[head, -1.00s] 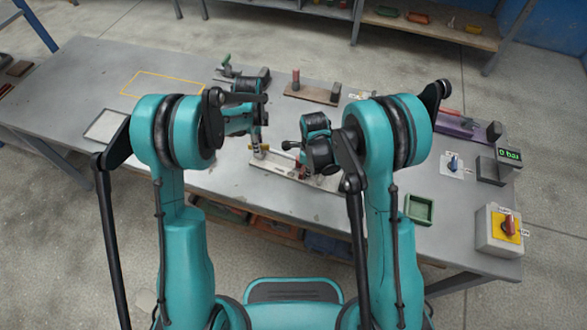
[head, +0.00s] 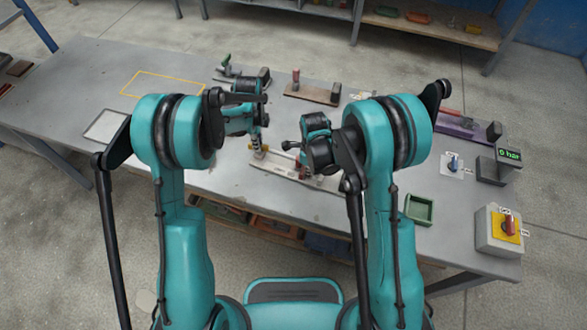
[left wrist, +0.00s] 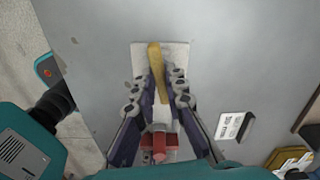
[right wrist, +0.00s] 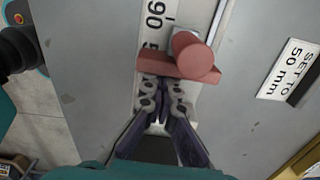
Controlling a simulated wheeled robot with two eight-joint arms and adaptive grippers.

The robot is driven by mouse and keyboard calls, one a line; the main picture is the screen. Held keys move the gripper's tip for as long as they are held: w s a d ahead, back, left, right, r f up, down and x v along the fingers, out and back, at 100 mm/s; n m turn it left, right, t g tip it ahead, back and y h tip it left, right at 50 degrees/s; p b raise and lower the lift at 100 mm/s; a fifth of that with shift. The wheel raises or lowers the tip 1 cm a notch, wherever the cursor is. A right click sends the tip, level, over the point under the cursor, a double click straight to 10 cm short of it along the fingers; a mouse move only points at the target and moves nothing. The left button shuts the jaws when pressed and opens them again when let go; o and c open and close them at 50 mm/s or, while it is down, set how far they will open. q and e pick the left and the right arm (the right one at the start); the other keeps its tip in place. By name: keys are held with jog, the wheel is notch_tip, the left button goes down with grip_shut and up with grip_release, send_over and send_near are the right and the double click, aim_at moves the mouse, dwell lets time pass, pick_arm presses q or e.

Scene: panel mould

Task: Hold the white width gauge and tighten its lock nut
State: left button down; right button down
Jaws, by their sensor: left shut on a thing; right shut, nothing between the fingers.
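The white width gauge (head: 274,168) lies on the bench between my arms. A tan bar (left wrist: 156,60) stands at its far end in the left wrist view. My left gripper (left wrist: 157,85) is shut on this bar, with one finger on each side. The red lock nut (right wrist: 192,58), a round knob with a crossbar, sits on the gauge beside printed scale numbers. It also shows in the left wrist view (left wrist: 159,142). My right gripper (right wrist: 163,88) is shut and empty, its fingertips close to the red crossbar; I cannot tell whether they touch it.
A label reading "SET TO 50 mm" (right wrist: 291,69) lies right of the gauge. A green tray (head: 419,209), a switch box (head: 498,230) and a pressure display (head: 498,167) stand at the right. Fixtures on boards (head: 312,93) stand behind. The bench's left part is mostly clear.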

pick_arm(q)
jog(key=m, duration=0.4)
jog(key=shift+s+f, duration=0.1)
jog(key=shift+s, duration=0.05)
jog(key=m, duration=0.8)
jog(key=shift+d+m, duration=0.1)
jog(key=shift+m, duration=1.7)
jog(key=c, duration=1.6)
grip_release()
jog(key=shift+o, duration=0.2)
